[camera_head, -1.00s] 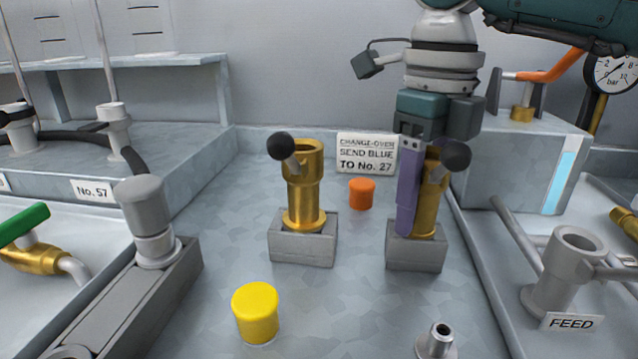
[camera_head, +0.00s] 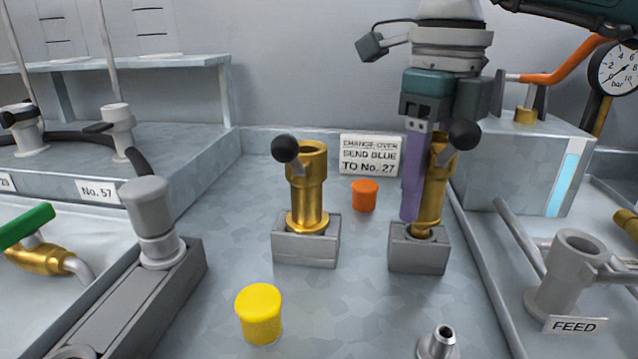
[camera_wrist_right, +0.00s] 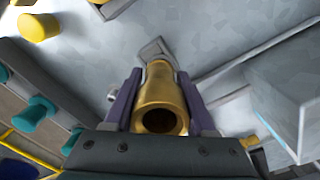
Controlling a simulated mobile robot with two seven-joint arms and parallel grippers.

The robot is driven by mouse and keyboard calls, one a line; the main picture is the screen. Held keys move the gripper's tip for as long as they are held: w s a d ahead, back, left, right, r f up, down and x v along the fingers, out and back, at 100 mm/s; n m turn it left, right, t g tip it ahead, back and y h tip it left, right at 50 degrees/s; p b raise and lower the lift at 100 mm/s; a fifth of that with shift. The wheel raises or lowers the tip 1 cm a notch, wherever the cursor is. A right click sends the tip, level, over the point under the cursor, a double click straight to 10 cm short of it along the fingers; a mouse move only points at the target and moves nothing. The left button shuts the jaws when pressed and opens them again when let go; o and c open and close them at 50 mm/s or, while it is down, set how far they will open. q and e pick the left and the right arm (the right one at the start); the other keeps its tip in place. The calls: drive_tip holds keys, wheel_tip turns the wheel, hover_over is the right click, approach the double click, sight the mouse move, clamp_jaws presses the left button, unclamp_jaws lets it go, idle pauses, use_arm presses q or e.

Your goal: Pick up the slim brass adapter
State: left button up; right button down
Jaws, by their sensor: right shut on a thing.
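The slim brass adapter (camera_head: 433,200), with a black ball knob on its side, is between the purple fingers of my right gripper (camera_head: 422,205). The gripper is shut on it. The adapter is upright or nearly so, with its lower end at the dark socket of the right grey block (camera_head: 418,262); whether it is fully clear of the socket I cannot tell. In the right wrist view the adapter (camera_wrist_right: 160,104) shows its open top between both fingers. A second, wider-looking brass adapter (camera_head: 308,190) with a black knob stands in the left grey block (camera_head: 305,250). My left gripper is not in view.
A yellow cap (camera_head: 259,313) and an orange cap (camera_head: 364,195) stand on the bench. A sign (camera_head: 369,155) stands behind. A steel nozzle (camera_head: 437,342) is at the front and a grey FEED fitting (camera_head: 568,270) at the right. The bench between the blocks is clear.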

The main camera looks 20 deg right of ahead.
wheel_tip(320, 180, up, 18)
drive_tip(key=p, duration=0.3)
drive_tip(key=shift+p, duration=0.3)
